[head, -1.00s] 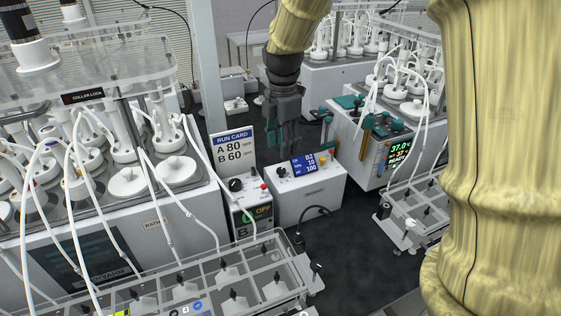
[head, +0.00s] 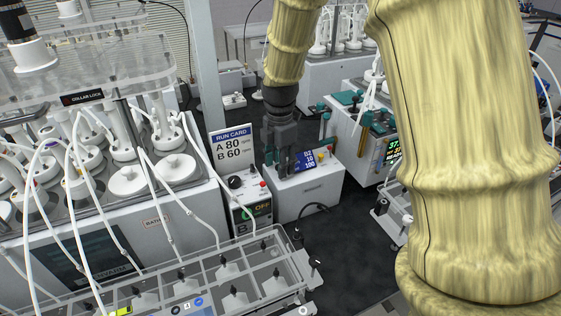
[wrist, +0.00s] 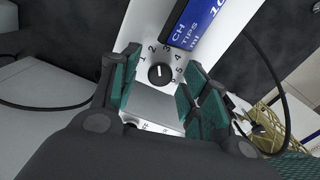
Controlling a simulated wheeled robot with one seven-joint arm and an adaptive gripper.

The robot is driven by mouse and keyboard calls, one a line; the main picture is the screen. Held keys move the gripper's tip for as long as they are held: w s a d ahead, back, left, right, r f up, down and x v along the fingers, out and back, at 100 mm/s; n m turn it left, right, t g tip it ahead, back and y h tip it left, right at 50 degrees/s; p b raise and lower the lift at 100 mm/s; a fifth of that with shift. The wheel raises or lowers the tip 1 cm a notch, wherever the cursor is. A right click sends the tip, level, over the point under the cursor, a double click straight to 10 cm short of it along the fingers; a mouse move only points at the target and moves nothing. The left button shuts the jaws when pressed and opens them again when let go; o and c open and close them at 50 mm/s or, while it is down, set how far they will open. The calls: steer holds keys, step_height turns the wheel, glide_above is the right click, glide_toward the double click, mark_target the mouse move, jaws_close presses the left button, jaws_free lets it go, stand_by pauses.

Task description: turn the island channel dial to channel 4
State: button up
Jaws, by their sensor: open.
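The island channel dial (wrist: 161,73) is a small round black knob with a white mark, on the sloped panel of a white box (head: 307,195). In the wrist view, numbers ring it and its mark points up, roughly between 2 and 3. The blue display (wrist: 200,18) beside it has CH, TIPS and ml rows; in the head view the display (head: 306,162) appears to read 02 on top. My gripper (wrist: 161,88) is open, with teal-padded fingers on either side of the dial, apart from it in the picture. In the head view my gripper (head: 283,163) hides the dial.
A run card (head: 232,146) reading A 80, B 60 stands left of the box. A smaller control box (head: 250,205) with a black knob and red button is beside it. A clear rack (head: 210,285) lies in front.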

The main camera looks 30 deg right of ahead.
jaws_close()
steer(key=shift+r+m+p, duration=0.15)
steer(key=shift+m+p, duration=0.4)
steer(key=shift+m, duration=0.15)
steer(key=shift+m+p, duration=0.75)
steer(key=shift+m, duration=0.85)
jaws_free()
